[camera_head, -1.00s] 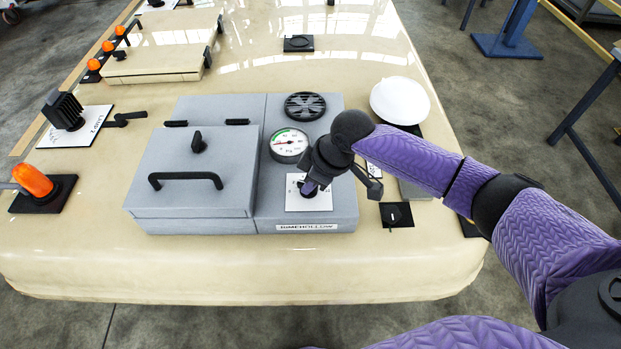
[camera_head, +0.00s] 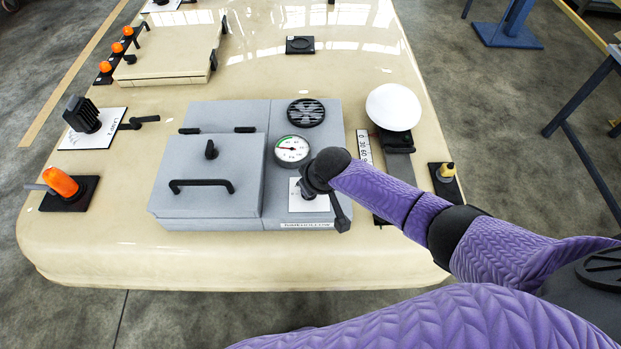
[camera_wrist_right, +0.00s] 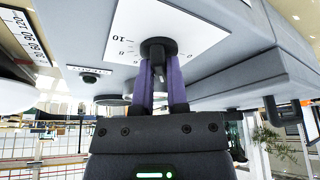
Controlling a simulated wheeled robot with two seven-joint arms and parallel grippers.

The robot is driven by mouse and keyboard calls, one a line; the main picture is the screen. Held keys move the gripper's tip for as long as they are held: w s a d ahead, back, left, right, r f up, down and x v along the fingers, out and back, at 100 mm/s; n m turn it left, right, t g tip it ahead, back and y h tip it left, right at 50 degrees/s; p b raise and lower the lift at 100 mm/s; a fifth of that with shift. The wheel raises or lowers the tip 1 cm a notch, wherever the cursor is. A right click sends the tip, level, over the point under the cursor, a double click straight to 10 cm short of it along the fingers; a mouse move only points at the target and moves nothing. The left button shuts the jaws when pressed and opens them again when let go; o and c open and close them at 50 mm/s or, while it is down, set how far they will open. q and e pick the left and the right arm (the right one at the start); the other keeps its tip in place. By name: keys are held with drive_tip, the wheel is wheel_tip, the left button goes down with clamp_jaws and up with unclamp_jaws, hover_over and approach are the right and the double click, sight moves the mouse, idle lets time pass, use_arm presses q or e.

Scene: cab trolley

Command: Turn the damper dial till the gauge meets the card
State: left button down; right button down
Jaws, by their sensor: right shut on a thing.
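The damper dial is a dark knob (camera_wrist_right: 157,48) on a white plate (camera_wrist_right: 185,28) printed with numbers, on the right part of a grey box. My right gripper (camera_wrist_right: 159,66) is shut on the knob, one purple finger on each side. In the head view my wrist covers much of the knob and its plate (camera_head: 296,203). The round gauge (camera_head: 292,150), white-faced with a green arc and a needle pointing up-left, sits just behind the plate. I cannot pick out with certainty which card is meant. My left gripper is not in view.
A lidded grey compartment (camera_head: 215,160) with a black handle is left of the gauge. A black round vent (camera_head: 306,112) lies behind it. Right of the box are a numbered strip (camera_head: 364,147) and a white dome (camera_head: 393,107).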

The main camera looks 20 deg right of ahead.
drive_tip(key=shift+m+p, duration=0.3)
drive_tip(key=shift+m, duration=0.2)
drive_tip(key=c, duration=0.6)
unclamp_jaws()
drive_tip(key=shift+c, duration=0.2)
drive_tip(key=a+p+v, duration=0.1)
drive_tip(key=p+v, duration=0.3)
drive_tip(key=v, duration=0.5)
drive_tip(key=shift+s+d+r, duration=0.25)
drive_tip(key=shift+d+r, duration=0.1)
drive_tip(key=shift+r, duration=0.1)
